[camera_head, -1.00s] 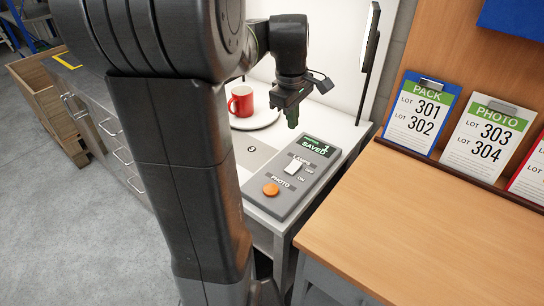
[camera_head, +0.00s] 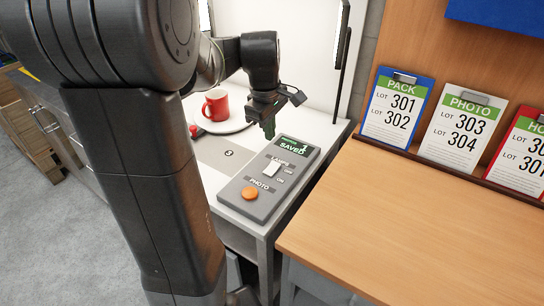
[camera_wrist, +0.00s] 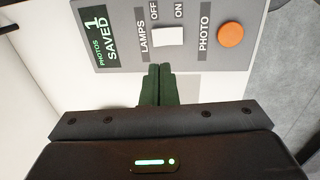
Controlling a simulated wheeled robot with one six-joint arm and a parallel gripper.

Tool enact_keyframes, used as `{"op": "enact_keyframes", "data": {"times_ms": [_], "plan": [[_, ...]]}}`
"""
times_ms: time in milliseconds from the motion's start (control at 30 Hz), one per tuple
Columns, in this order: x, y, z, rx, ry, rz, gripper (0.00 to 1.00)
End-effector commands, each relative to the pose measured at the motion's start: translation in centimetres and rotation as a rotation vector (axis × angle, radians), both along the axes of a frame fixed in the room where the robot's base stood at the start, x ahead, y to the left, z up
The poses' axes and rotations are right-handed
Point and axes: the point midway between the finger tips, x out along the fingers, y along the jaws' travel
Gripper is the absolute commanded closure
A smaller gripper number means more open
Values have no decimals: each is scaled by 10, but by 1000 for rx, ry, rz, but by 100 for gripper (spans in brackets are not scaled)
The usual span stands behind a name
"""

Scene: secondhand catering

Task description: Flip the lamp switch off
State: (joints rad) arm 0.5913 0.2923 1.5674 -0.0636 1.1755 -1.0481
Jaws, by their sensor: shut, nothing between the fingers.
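My gripper (camera_head: 269,132) is shut and empty, pointing down above the panel's far left side. In the wrist view its green fingers (camera_wrist: 158,68) are together near the panel's edge, apart from the switch. The panel also has an orange PHOTO button (camera_wrist: 230,35) and a display (camera_wrist: 104,38) reading "PHOTOS SAVED 1".
A red mug (camera_head: 216,104) stands on a round white turntable (camera_head: 222,126) behind the panel. An upright lamp panel (camera_head: 343,50) stands at the back right. Clipboards (camera_head: 397,105) lean on a ledge above the wooden bench (camera_head: 400,225), whose top is clear.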

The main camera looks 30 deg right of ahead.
Motion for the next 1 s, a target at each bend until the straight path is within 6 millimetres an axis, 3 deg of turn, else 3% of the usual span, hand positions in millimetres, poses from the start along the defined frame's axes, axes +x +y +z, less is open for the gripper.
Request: {"op": "enact_keyframes", "data": {"times_ms": [200,433,600,1000], "plan": [[2,-5,-49,3,5,-1,100],[4,-9,-85,2,2,-1,100],[5,-10,-98,1,0,-1,100],[6,-11,-101,0,0,0,100]]}}
